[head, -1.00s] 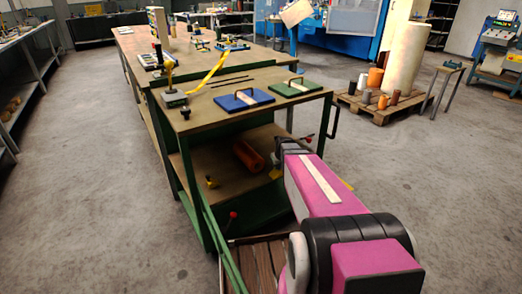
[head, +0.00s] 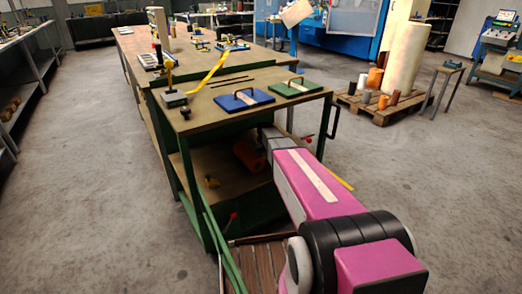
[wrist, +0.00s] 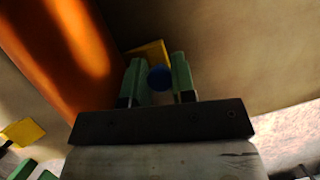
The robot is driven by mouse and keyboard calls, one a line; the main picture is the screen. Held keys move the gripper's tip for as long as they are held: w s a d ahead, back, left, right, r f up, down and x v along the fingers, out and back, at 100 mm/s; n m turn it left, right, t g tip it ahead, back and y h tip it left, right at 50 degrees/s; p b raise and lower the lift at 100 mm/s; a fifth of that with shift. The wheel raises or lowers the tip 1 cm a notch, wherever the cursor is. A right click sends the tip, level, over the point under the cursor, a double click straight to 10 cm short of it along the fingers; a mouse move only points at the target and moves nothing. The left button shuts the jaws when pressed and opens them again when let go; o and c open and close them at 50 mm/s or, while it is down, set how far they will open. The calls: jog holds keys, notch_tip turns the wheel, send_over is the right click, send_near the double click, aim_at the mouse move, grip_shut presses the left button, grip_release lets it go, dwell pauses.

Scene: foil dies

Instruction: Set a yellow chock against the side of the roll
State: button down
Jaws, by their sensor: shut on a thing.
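The orange roll (head: 247,155) lies on the cart's lower shelf, its right end hidden by my arm. In the wrist view the roll (wrist: 65,50) runs along the left side. My gripper (wrist: 158,77) has its green fingers closed on a blue knob, with a yellow chock (wrist: 151,49) just beyond the fingers. The held chock is close to the right of the roll; I cannot tell whether they touch. Another yellow chock (head: 211,182) sits on the shelf to the left of the roll, and shows at the wrist view's left edge (wrist: 22,132).
The lower shelf (head: 225,188) lies under the cart's top, which carries a blue plate (head: 243,100) and a green plate (head: 291,88). Green cart legs flank the shelf opening. Bare shelf shows right of the gripper in the wrist view.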

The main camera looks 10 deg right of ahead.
jog(key=shift+w+a, duration=0.25)
jog(key=shift+w, duration=0.5)
jog(key=shift+s+f, duration=0.25)
jog(key=shift+f, duration=0.05)
jog(key=c, duration=1.2)
grip_release()
